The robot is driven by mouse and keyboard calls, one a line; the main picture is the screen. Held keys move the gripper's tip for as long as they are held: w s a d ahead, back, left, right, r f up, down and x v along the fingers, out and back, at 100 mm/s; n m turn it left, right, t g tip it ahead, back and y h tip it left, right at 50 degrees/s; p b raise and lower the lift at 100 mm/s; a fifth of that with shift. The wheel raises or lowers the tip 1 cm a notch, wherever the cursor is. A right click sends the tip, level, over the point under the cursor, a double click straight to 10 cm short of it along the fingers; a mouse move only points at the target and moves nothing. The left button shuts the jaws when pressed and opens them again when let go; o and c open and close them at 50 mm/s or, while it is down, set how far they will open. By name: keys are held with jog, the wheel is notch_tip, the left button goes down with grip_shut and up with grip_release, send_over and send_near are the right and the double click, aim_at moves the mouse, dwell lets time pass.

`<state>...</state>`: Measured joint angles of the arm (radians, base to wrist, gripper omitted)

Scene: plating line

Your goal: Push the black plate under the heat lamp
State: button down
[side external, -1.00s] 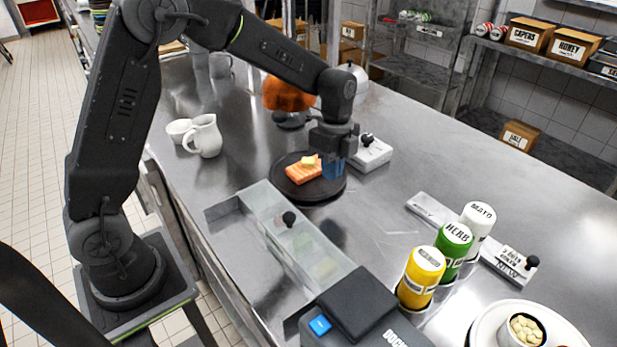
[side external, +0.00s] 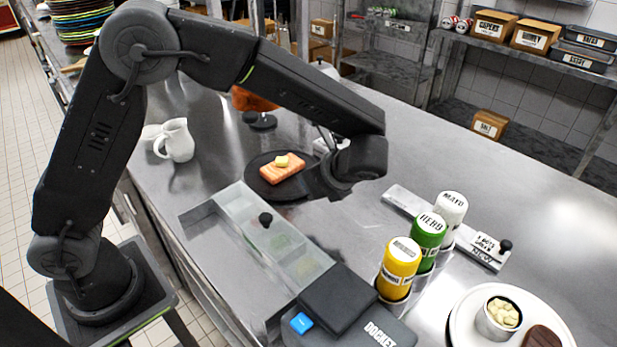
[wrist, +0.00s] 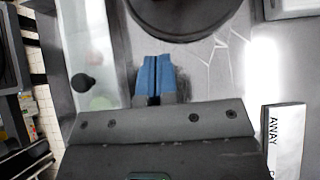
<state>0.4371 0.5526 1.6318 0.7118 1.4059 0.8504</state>
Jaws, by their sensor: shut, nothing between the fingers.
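The black plate (side external: 258,165) lies flat on the steel counter with an orange salmon-like piece and a yellow pat on it. Its near rim also shows at the top of the wrist view (wrist: 186,34). My gripper (wrist: 157,62) is shut and empty, its blue fingertips close together just short of the plate's rim, with a small gap in the picture. In the side view my wrist hides the fingertips, at the plate's right. An orange dome (side external: 248,101), seemingly the heat lamp's shade, stands beyond the plate, partly hidden by my arm.
A clear-lidded bin (side external: 262,235) runs close along the plate's near side. A white jug (side external: 177,141) stands to its left. Yellow (side external: 399,268), green (side external: 428,235) and white (side external: 450,210) bottles stand to the right.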

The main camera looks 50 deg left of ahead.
aim_at(270, 173)
jog(key=x, duration=0.7)
jog(key=shift+a+f, duration=0.15)
jog(key=shift+a, duration=1.95)
jog(key=a, duration=0.3)
jog(key=shift+a, duration=0.35)
jog(key=shift+d, duration=0.15)
